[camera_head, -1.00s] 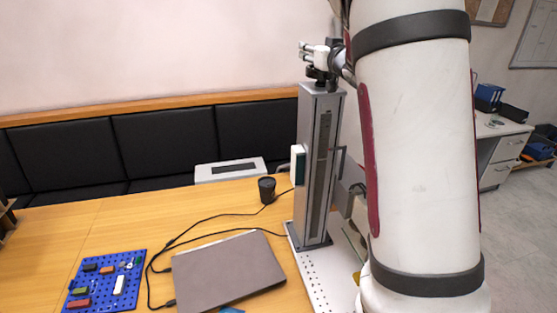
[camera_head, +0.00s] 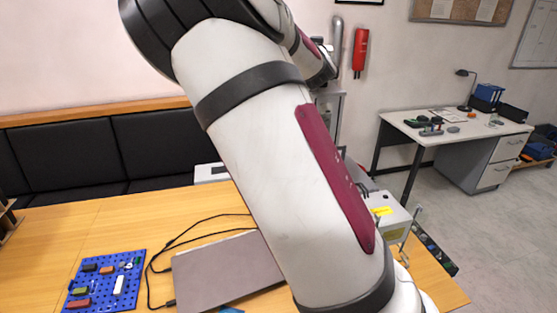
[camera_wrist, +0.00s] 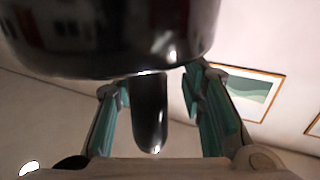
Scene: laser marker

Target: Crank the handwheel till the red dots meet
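In the wrist view, the two teal-padded fingers of my gripper (camera_wrist: 160,112) stand apart. A glossy dark handle (camera_wrist: 150,112) hangs between them, with a visible gap on each side. A large dark rounded part (camera_wrist: 110,35), seemingly the handwheel, fills the top of that view. In the head view, my arm covers most of the laser marker; part of its grey column (camera_head: 328,118) shows behind the arm. The handwheel cannot be made out there, and my gripper's fingers are hidden. No red dots are visible in either view.
A closed laptop (camera_head: 215,272) with black cables and a blue pegboard (camera_head: 105,280) lie on the wooden table (camera_head: 60,250). A pale box with a yellow label (camera_head: 388,218) stands right of my arm. A white desk (camera_head: 450,130) and red extinguisher (camera_head: 361,52) are farther back.

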